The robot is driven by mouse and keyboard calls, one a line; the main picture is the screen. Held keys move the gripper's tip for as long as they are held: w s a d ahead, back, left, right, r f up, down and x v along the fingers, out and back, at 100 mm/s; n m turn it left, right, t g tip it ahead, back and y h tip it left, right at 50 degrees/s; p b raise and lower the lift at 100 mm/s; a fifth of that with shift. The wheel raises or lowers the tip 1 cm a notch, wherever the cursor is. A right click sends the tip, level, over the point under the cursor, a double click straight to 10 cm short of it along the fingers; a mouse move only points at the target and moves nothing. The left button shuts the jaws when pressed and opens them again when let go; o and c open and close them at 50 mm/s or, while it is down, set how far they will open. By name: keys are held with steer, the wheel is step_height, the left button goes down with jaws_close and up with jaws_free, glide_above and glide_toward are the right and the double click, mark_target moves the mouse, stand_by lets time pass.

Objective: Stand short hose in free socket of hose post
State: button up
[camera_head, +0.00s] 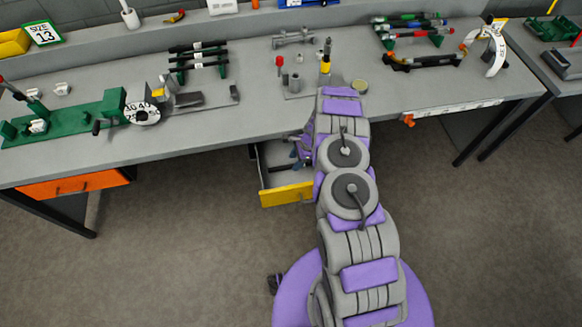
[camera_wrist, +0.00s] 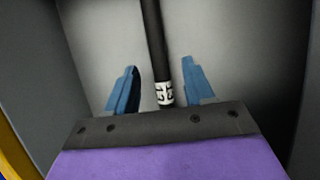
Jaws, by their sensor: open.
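A black short hose (camera_wrist: 154,45) with a white band carrying black marks lies in the open drawer. In the wrist view it runs between the two blue fingers of my gripper (camera_wrist: 158,64), which stand apart with a gap on each side. In the head view my gripper (camera_head: 298,154) reaches down over the drawer (camera_head: 288,195), and a dark part of the hose (camera_head: 283,167) shows beside it. On the bench behind, a grey stand (camera_head: 296,84) bears upright pieces, one red-topped and one yellow and black. It may be the hose post; its sockets are too small to make out.
The drawer has a yellow front and close grey walls around my gripper. The bench (camera_head: 250,117) edge is just above it. A green fixture (camera_head: 75,122) stands left, a dark-rod rack (camera_head: 197,62) behind, and a black-and-orange tool (camera_head: 425,62) right.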

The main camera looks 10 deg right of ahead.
steer(key=shift+x, duration=0.85)
steer(key=shift+d+f, duration=0.25)
steer(key=shift+f, duration=0.2)
steer(key=shift+a, duration=0.15)
jaws_close()
